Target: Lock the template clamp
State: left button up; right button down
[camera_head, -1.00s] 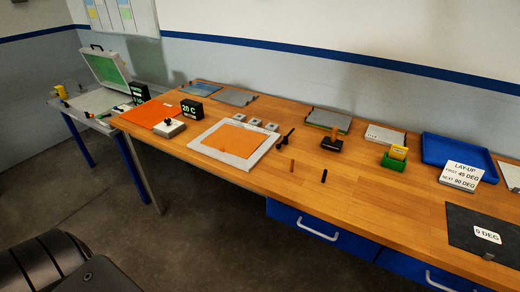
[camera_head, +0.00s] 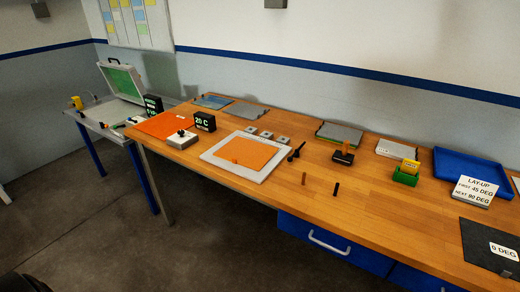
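A white square frame with an orange sheet (camera_head: 246,151) on it lies flat on the wooden bench. A black handle-like tool (camera_head: 296,152) lies by the frame's right corner. A white block with a black knob (camera_head: 182,139) stands at the frame's left, by another orange sheet (camera_head: 165,124). I cannot tell for sure which of these is the template clamp, or whether it is locked. Neither of my grippers is in view. Only a dark bit of my own body shows at the bottom left.
Several small grey blocks (camera_head: 266,134) line the frame's back edge. A black "20 C" display (camera_head: 204,121) stands behind the knobbed block. Two short sticks, a green box (camera_head: 406,176) and a blue tray (camera_head: 469,166) are farther right. An open case (camera_head: 122,82) stands on the left side table. The floor in front is clear.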

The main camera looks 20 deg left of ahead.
aim_at(289, 158)
jog(key=u, duration=0.85)
jog(key=i, duration=0.5)
jog(key=z, duration=0.05)
